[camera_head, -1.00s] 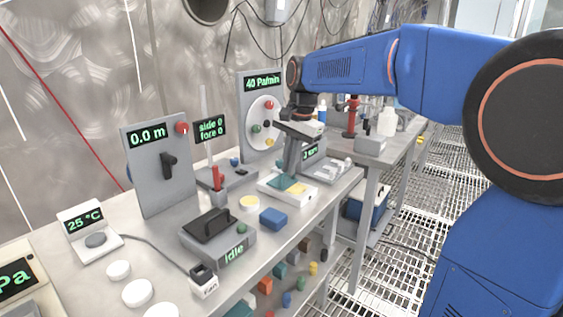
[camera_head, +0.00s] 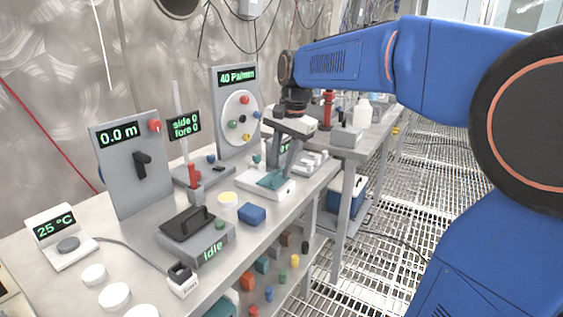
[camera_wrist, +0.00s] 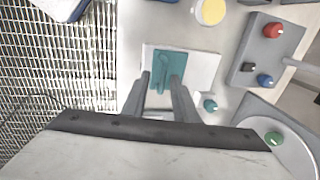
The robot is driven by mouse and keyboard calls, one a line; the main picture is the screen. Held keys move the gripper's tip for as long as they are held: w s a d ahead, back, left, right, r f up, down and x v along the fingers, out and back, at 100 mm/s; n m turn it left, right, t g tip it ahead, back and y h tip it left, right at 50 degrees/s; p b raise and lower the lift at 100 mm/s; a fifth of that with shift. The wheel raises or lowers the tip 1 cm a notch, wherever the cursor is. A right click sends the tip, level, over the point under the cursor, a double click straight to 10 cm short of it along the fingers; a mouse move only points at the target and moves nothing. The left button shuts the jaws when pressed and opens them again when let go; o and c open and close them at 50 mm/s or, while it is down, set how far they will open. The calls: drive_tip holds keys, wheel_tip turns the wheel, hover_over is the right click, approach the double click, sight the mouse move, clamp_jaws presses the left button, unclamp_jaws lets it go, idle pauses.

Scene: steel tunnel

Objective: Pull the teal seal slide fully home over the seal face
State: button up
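The teal seal slide (camera_head: 268,180) lies on a white block (camera_head: 251,188) near the front edge of the bench. In the wrist view the teal slide (camera_wrist: 180,62) shows as a flat plate with a raised teal handle. The white block (camera_wrist: 207,68) shows mainly to its right. No yellow face is visible on the block now. My gripper (camera_head: 276,172) points down over the slide. In the wrist view its two fingers (camera_wrist: 162,78) stand apart on either side of the handle, with gaps visible. The fingertips' exact height above the plate is hard to tell.
A blue block (camera_head: 252,214) and a yellow-topped disc (camera_head: 228,199) sit nearby on the left. A dial panel (camera_head: 236,110) stands behind. A teal knob (camera_wrist: 210,104) is close to the block. The bench's front edge and open grating floor (camera_head: 385,215) lie to the right.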

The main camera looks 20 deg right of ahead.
wheel_tip(320, 180, up, 17)
drive_tip(key=s+d, duration=0.2)
drive_tip(key=shift+s, duration=0.35)
idle(0.5)
drive_tip(key=s+f+n+t, duration=0.1)
drive_tip(key=s+f+n, duration=0.4)
drive_tip(key=s+f, duration=0.7)
drive_tip(key=s+f+n+t+h, duration=0.1)
drive_tip(key=s+f+n, duration=0.4)
drive_tip(key=s+f, duration=0.7)
wheel_tip(320, 180, down, 7)
drive_tip(key=shift+n+t, duration=0.4)
drive_tip(key=shift+t, duration=0.1)
drive_tip(key=shift+o, duration=0.4)
